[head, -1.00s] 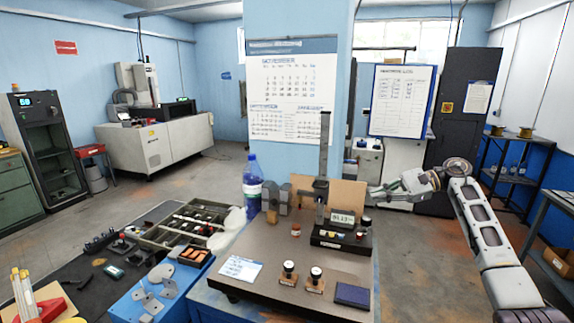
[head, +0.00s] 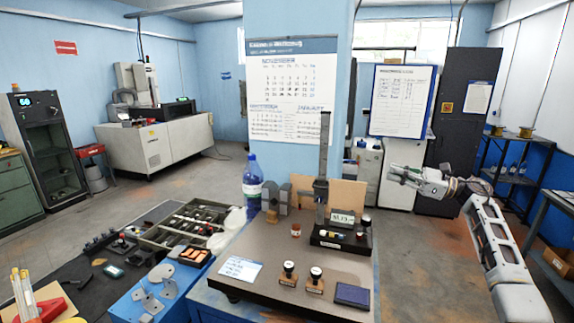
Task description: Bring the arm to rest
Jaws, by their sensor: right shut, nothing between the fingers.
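My right gripper (head: 397,174) is in the head view at the right, above the floor beyond the right edge of the brown bench plate (head: 262,262). It points to the left, is shut and holds nothing. It is apart from everything on the bench. My left gripper is not in view.
On the plate stand a height gauge (head: 325,160), two stamps (head: 289,272), a dark blue pad (head: 352,295) and a white card (head: 240,269). A blue bottle (head: 252,185) stands at its back left. A sorting tray (head: 185,225) lies left.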

